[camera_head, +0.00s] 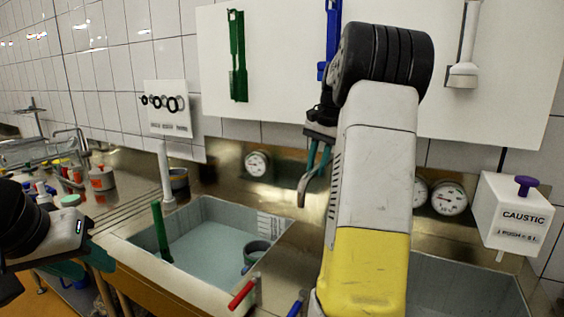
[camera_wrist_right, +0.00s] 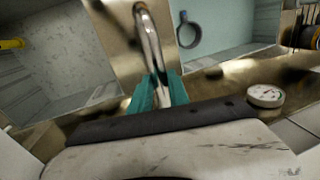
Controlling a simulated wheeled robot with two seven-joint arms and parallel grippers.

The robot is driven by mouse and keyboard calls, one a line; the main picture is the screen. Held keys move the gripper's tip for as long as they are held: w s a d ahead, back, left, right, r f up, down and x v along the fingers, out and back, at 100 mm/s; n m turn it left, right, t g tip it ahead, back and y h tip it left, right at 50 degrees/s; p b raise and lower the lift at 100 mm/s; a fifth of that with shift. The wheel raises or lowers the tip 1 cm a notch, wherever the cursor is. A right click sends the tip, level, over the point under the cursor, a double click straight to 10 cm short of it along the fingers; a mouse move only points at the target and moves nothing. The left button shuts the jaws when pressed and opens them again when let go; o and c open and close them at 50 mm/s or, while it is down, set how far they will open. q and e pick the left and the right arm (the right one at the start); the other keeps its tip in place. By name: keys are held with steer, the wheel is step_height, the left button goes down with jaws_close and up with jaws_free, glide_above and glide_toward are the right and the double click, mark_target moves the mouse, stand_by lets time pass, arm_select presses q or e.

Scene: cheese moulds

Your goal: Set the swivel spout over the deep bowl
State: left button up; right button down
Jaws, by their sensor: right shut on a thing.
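The chrome swivel spout (camera_wrist_right: 151,45) shows in the right wrist view, between the teal fingers of my right gripper (camera_wrist_right: 158,92), which is shut on it. The spout lies above the brass strip between the two bowls. In the head view my right gripper (camera_head: 316,168) is partly hidden by my own arm. The left bowl (camera_head: 205,215) holds water, a green-handled tool and a ring-shaped part. The right bowl (camera_head: 455,290) is mostly hidden by my arm; its speckled interior (camera_wrist_right: 55,50) shows in the wrist view. I cannot tell which is deeper. My left gripper (camera_head: 80,264) is at the lower left, its jaws unclear.
A red-handled valve (camera_head: 242,294) and a blue-handled one (camera_head: 296,305) stand at the front edge. Gauges (camera_head: 257,163) line the back panel. A caustic dispenser (camera_head: 515,215) hangs at the right. A white upright post (camera_head: 166,175) stands behind the left bowl.

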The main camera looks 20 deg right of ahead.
steer(key=s+d+n, duration=0.3)
steer(key=d+n, duration=0.2)
steer(key=d, duration=0.2)
steer(key=s+d+n+g, duration=0.1)
steer(key=s+d+n, duration=0.2)
steer(key=d+n, duration=0.2)
steer(key=shift+d+g+y, duration=0.3)
steer(key=shift+d+y, duration=0.1)
steer(key=shift+d, duration=1.05)
steer(key=c, duration=1.3)
jaws_free()
steer(key=shift+o, duration=0.2)
steer(key=shift+s, duration=0.1)
